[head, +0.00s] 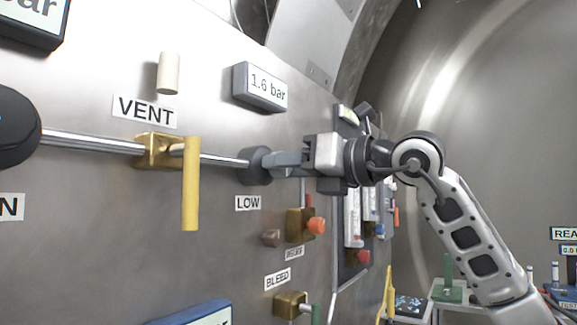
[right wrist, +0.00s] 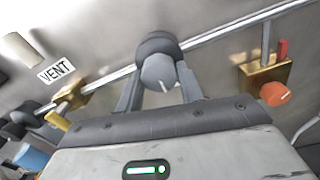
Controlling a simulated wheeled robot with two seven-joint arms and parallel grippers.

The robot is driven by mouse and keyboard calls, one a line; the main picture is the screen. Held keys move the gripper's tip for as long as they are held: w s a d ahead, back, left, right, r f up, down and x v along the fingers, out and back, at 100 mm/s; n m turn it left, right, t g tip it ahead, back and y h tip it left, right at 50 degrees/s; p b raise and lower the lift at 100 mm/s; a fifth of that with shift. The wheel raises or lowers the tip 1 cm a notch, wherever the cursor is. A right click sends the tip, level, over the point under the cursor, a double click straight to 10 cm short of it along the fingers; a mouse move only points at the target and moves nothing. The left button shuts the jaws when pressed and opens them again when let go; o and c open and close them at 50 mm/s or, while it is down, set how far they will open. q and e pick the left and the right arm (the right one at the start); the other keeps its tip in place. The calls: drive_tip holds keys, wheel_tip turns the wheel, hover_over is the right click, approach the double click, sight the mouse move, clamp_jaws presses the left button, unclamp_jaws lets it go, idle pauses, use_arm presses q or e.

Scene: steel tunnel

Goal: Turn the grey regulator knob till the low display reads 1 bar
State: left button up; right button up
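The grey regulator knob (head: 257,165) sits on a steel pipe on the panel, above the LOW label (head: 248,203). The low display (head: 260,87) above it reads 1.6 bar. My right gripper (head: 276,163) reaches the knob from the right. In the right wrist view the knob's round face (right wrist: 158,72), with a pale pointer mark, fills the space between the two fingers. The fingers appear to touch its sides, so the gripper looks shut on it. My left gripper is not in view.
Left along the pipe is a brass VENT valve with a yellow lever (head: 190,185). Below right of the knob is a brass valve with an orange knob (head: 316,226). A BLEED valve (head: 291,303) is lower. A beige peg (head: 168,73) sticks out above.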

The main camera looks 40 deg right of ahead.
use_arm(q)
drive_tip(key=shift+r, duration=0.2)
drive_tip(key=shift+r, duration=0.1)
use_arm(e)
drive_tip(key=shift+n, duration=0.3)
use_arm(q)
drive_tip(key=p, duration=0.2)
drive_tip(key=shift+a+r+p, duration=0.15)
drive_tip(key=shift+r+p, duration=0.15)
use_arm(e)
drive_tip(key=n, duration=0.9)
drive_tip(key=shift+d+r, duration=0.1)
drive_tip(key=shift+d, duration=0.05)
drive_tip(key=o, duration=1)
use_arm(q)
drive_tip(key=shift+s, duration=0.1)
